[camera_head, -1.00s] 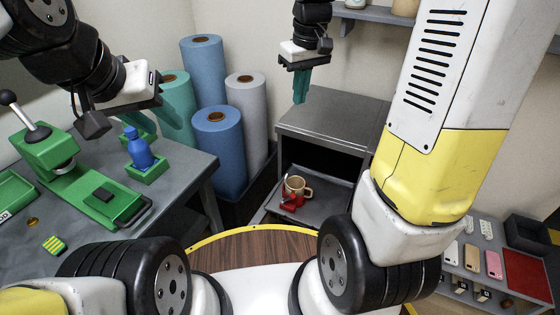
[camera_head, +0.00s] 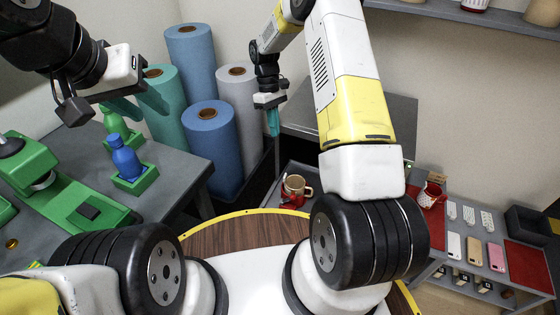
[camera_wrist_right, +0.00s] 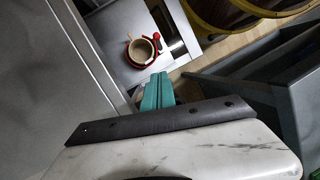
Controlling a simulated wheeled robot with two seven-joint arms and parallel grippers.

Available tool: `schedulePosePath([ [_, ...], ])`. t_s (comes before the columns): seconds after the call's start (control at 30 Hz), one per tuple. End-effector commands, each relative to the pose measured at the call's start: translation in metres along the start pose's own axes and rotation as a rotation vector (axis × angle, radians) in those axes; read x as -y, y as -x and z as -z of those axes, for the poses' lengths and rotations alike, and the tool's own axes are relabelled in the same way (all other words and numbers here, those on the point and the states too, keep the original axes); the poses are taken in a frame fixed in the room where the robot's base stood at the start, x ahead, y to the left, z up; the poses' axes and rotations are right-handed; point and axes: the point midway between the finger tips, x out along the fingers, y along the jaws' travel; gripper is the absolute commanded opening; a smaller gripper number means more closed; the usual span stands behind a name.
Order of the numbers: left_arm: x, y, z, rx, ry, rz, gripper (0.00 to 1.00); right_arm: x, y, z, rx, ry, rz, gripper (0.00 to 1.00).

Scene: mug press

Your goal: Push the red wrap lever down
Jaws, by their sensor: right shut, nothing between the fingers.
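A tan mug (camera_head: 297,186) stands in a red wrap press (camera_head: 288,201) on the low grey shelf of the cabinet. In the right wrist view, the mug (camera_wrist_right: 141,51) sits within a red ring, and the red lever (camera_wrist_right: 156,37) with a round knob shows beside its rim. My right gripper (camera_head: 273,123) is shut and empty, pointing down above and left of the mug in the head view. Its teal fingers (camera_wrist_right: 158,91) are apart from the press. My left gripper (camera_head: 151,108) hangs above the left table, its teal fingers apart and empty.
The grey cabinet top (camera_head: 390,110) overhangs the low shelf. Blue, teal and grey rolls (camera_head: 212,140) stand left of it. A green press (camera_head: 85,205) and blue bottle (camera_head: 124,160) are on the left table.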

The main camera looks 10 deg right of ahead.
Motion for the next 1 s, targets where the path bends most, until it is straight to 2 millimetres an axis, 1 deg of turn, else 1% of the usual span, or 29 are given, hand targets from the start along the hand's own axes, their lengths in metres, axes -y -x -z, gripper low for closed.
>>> schedulePosePath([
  [0.33, 0.0, 0.0, 0.0, 0.0, 0.0, 0.0, 0.36, 0.0, -0.002, 0.0, 0.001, 0.0, 0.0, 0.0],
  [0.47, 0.0, 0.0, 0.0, 0.0, 0.0, 0.0, 0.36, 0.0, -0.014, -0.001, 0.004, 0.0, 0.002, 0.0],
  [0.57, 0.0, 0.0, 0.0, 0.0, 0.0, 0.0, 0.36, 0.0, -0.031, -0.002, 0.005, 0.001, 0.002, 0.0],
  [1.0, 0.0, 0.0, 0.0, 0.0, 0.0, 0.0, 0.36, 0.001, -0.128, -0.001, 0.004, 0.001, 0.003, 0.0],
])
